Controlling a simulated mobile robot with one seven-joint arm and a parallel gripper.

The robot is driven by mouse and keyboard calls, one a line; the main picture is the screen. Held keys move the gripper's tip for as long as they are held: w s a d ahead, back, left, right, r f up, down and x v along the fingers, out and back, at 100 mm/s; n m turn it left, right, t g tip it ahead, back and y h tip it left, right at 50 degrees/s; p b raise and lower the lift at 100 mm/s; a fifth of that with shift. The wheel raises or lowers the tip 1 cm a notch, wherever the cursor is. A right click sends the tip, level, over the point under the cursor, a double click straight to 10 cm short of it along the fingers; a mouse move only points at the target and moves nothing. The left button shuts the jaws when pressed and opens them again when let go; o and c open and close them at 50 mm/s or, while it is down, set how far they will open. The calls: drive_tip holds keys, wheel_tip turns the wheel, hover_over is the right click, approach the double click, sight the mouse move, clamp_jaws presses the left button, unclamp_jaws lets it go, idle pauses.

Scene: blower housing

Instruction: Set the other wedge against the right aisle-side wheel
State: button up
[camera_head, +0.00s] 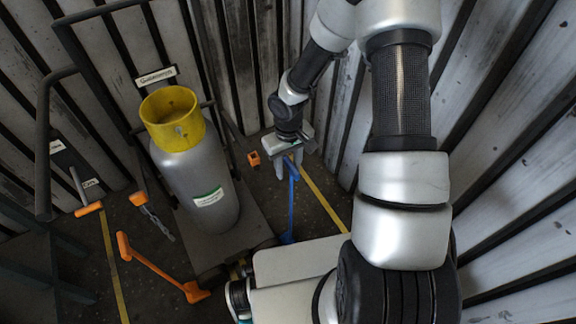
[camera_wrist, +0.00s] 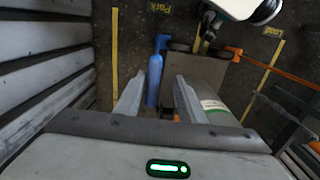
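My gripper (camera_head: 289,168) points down at the far right side of the cart. Its two fingers are apart in the wrist view (camera_wrist: 160,97). A blue wedge with a long handle (camera_head: 292,205) runs from beneath my gripper to a foot near the cart's right aisle-side wheel (camera_head: 264,246). In the wrist view the blue wedge (camera_wrist: 153,80) shows between the fingers, nearer the left one, with no clear grip. Its foot appears beside the wheel (camera_wrist: 180,46); contact is unclear. An orange wedge with a long handle (camera_head: 155,265) lies with one end by the left aisle-side wheel.
The cart (camera_head: 250,235) carries a grey cylinder (camera_head: 197,185) with a yellow collar (camera_head: 173,118). A small orange block (camera_head: 253,158) is left of my gripper. A chain with an orange end (camera_head: 140,199) is left of the cylinder. Corrugated walls stand close on the right; yellow lines (camera_head: 325,203) mark the floor.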

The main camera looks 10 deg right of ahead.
wheel_tip(320, 180, up, 17)
drive_tip(key=p, duration=0.5)
drive_tip(key=shift+r, duration=0.2)
